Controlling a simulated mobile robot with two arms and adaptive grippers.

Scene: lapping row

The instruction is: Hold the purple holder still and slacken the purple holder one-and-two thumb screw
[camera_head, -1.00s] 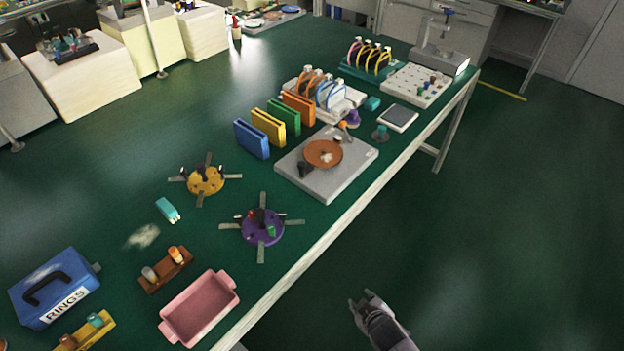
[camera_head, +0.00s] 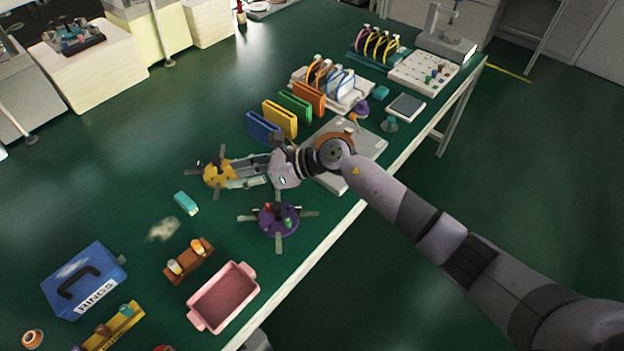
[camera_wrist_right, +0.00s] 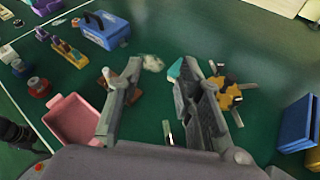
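The purple holder (camera_head: 265,222) is a round disc with pale strips radiating from it, flat on the green bench. Red (camera_head: 268,207) and green (camera_head: 288,223) pieces and dark parts stand on it; I cannot tell which is the one-and-two thumb screw. My right gripper (camera_head: 234,171) is open and empty, above the bench behind the purple holder and over the yellow holder (camera_head: 215,174) in the head view. In the right wrist view its fingers (camera_wrist_right: 150,80) are spread wide; the purple holder is mostly hidden there. My left gripper is not identifiable.
A pink tray (camera_head: 223,298), brown stand (camera_head: 189,262), teal block (camera_head: 186,203) and blue RINGS case (camera_head: 85,283) lie left of and in front of the purple holder. A grey plate (camera_head: 368,143) with an orange dish and coloured folders (camera_head: 280,120) stand behind.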

